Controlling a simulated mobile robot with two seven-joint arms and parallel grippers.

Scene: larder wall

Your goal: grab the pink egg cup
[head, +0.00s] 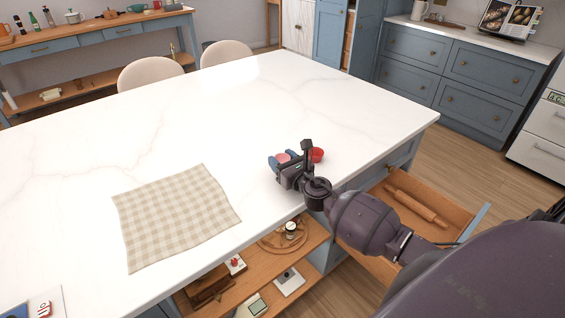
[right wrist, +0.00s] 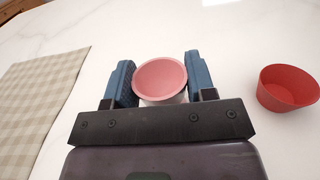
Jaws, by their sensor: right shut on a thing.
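The pink egg cup (right wrist: 160,76) stands between the two blue fingers of my right gripper (right wrist: 159,82) in the right wrist view. The fingers are shut on it at its sides. In the head view the pink egg cup (head: 283,158) shows small between the fingers of the right gripper (head: 281,161), at the island's near right part. Its lower part is hidden by the gripper, so I cannot tell whether it touches the worktop. My left gripper is not in view.
A red cup (right wrist: 288,88) stands just right of the gripper, apart from it; it also shows in the head view (head: 317,154). A checked cloth (head: 175,215) lies to the left on the white island top (head: 230,120). An open drawer (head: 440,205) with a rolling pin (head: 418,207) juts out below.

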